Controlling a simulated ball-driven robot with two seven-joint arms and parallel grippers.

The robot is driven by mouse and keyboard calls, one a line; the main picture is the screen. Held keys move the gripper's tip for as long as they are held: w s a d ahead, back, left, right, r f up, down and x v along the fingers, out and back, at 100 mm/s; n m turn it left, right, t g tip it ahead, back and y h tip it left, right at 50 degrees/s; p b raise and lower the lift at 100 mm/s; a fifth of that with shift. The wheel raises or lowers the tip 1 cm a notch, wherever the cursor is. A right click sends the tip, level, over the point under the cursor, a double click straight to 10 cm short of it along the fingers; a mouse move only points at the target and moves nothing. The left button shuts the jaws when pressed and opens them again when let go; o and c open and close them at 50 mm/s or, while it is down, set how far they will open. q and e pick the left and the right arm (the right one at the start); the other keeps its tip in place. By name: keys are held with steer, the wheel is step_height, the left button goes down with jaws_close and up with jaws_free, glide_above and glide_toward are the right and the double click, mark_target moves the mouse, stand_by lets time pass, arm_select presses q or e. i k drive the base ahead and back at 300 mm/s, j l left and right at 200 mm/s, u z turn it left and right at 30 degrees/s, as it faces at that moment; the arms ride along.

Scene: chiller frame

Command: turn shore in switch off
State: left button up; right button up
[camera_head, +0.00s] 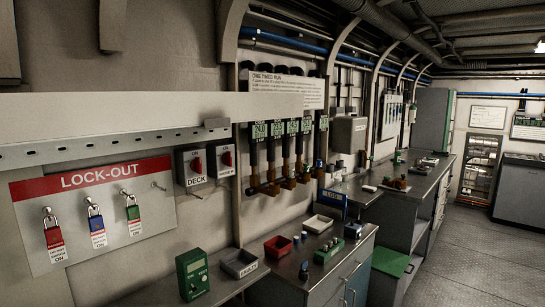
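Two grey switch boxes are fixed side by side on the wall, right of the lock-out board. Nothing touches either switch. Neither of my grippers is in view.
The lock-out board (150,223) holds red, blue and green padlocks. A long pale rail (110,140) runs above. Pipework with several green displays (276,130) is right. The floor (460,265) is clear.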

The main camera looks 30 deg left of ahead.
mark_target(227, 159)
steer(key=i+u, duration=0.1)
steer(key=i, duration=0.75)
steer(key=i+l+u, duration=0.15)
steer(key=i, duration=0.7)
